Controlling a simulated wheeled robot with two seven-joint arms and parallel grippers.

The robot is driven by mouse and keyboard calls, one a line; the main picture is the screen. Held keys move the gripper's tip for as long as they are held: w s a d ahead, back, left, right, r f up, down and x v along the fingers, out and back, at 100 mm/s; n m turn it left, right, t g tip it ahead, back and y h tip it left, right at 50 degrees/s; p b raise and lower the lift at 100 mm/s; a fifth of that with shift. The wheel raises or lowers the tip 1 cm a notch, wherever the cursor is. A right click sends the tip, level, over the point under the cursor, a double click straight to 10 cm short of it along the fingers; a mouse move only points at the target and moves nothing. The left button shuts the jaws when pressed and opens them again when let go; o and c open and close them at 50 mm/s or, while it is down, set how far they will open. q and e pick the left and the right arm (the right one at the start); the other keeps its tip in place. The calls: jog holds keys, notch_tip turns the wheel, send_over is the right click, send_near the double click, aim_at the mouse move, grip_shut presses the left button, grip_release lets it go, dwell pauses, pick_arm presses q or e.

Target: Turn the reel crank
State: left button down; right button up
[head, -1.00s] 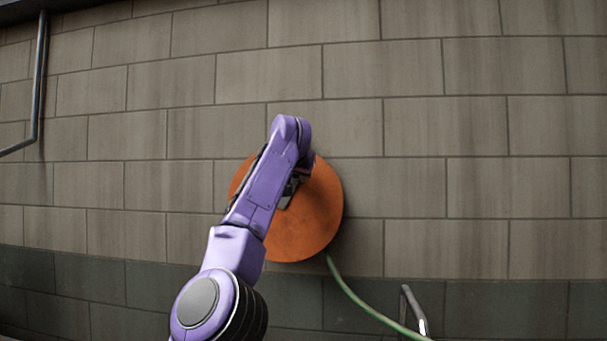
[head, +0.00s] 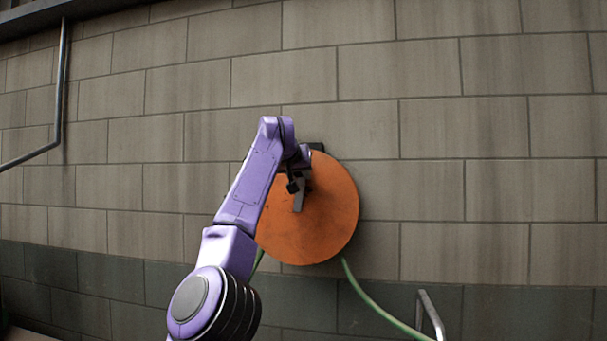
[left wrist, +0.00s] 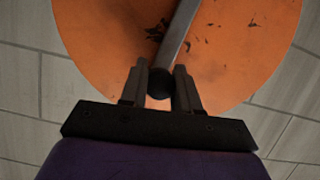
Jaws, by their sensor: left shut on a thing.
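The orange reel disc (head: 325,225) is mounted on the block wall, partly hidden by my left arm. Its grey metal crank arm (head: 299,200) crosses the disc face. In the left wrist view the crank arm (left wrist: 180,35) runs up from a dark round handle (left wrist: 160,84) over the worn orange disc (left wrist: 105,35). My left gripper (left wrist: 160,88) has a finger on each side of the handle and is shut on it. In the head view the left gripper (head: 295,182) is small, dark and partly covered by my purple arm. My right gripper is not in view.
A green hose (head: 375,310) hangs from below the reel towards a bent metal rail (head: 430,312) at the lower right. A grey pipe (head: 59,95) runs along the wall at the left. The wall right of the reel is clear.

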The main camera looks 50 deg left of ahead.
pick_arm(q)
jog(key=shift+s+a+f+n+t+h, duration=0.1)
jog(key=shift+s+a+n+t+h, duration=0.35)
jog(key=shift+s+a+n, duration=0.25)
jog(key=shift+s+a, duration=0.1)
jog(key=shift+a, duration=0.1)
dwell(0.4)
jog(key=c, duration=0.8)
grip_release()
jog(key=shift+s+a, duration=0.1)
jog(key=b+v, duration=0.3)
jog(key=v, duration=0.7)
jog(key=shift+s+r, duration=0.2)
jog(key=shift+s, duration=0.05)
